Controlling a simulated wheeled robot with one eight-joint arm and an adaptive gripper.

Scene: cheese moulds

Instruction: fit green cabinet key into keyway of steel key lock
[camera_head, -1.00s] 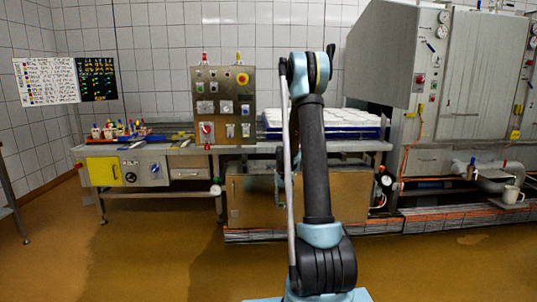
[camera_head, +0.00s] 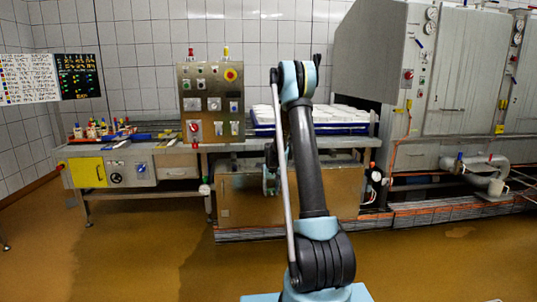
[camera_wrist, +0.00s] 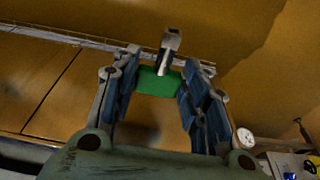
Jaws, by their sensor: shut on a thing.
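The green cabinet key (camera_wrist: 158,81) shows in the wrist view as a green block with a metal shank that points away from the gripper. My gripper (camera_wrist: 160,76) is shut on the green block, one finger on each side. In the head view the gripper and key are mostly hidden behind my arm, in front of the low cabinets. I cannot pick out the steel key lock for certain in either view; a steel control panel (camera_head: 210,101) with several switches and knobs stands on the bench.
The steel bench (camera_head: 160,146) carries small bottles at left and a blue tray (camera_head: 262,130) of white moulds at right. A yellow panel (camera_head: 87,172) and a gauge (camera_head: 204,189) sit at the bench front. A large steel machine (camera_head: 465,75) stands at right. The floor before the bench is open.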

